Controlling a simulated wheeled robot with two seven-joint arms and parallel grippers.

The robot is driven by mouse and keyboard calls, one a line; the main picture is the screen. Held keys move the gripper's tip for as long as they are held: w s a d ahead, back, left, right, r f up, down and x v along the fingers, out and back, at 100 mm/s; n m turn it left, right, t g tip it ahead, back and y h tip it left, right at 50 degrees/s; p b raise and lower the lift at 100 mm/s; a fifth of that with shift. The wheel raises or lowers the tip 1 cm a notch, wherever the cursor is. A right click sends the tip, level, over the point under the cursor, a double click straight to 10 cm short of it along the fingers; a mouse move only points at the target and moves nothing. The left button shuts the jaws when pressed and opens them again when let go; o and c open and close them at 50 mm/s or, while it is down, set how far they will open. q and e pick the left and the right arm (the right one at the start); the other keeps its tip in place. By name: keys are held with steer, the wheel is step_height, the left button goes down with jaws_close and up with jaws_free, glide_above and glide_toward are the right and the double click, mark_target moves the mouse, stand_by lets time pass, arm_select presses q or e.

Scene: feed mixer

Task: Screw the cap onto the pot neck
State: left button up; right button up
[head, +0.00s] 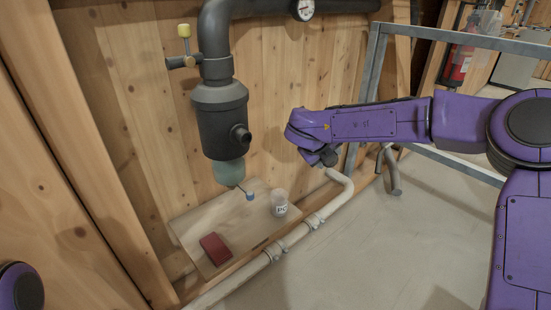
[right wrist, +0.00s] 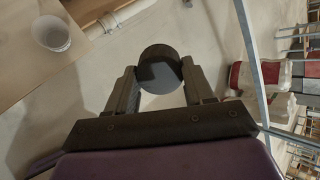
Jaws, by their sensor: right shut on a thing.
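The pot (head: 219,112) is a dark grey body on a pipe against the wooden wall, with a greenish bowl (head: 229,171) below. Its short round neck (head: 241,134) sticks out toward the lower right, with no cap on it. My right gripper (right wrist: 160,82) is shut on the cap (right wrist: 160,66), a dark round piece held between the fingertips. In the head view my right gripper (head: 326,157) is to the right of the neck and slightly lower, clearly apart from it. The cap is hard to make out there. My left gripper is out of view.
A wooden shelf below the pot holds a dark red box (head: 215,249), a white cup (head: 279,203) and a small blue-ended item (head: 249,196). A pale pipe (head: 310,222) runs along the shelf's front. A grey metal frame (head: 370,75) stands behind my right arm.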

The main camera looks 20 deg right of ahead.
steer(key=s+a+r+n+t+y, duration=0.2)
steer(key=a+r+n+t+y, duration=0.1)
steer(key=a+n+t+y, duration=0.3)
steer(key=s+a+r+n+t+y, duration=0.3)
steer(key=a+n+t+y, duration=0.3)
steer(key=a+n, duration=0.3)
steer(key=shift+s+a+r+y, duration=0.25)
steer(key=shift+a+r+y, duration=0.15)
steer(key=shift+a+y, duration=0.45)
steer(key=shift+f+b, duration=0.1)
steer(key=shift+b, duration=0.2)
steer(key=shift+b+x, duration=1.2)
steer(key=shift+x, duration=1.7)
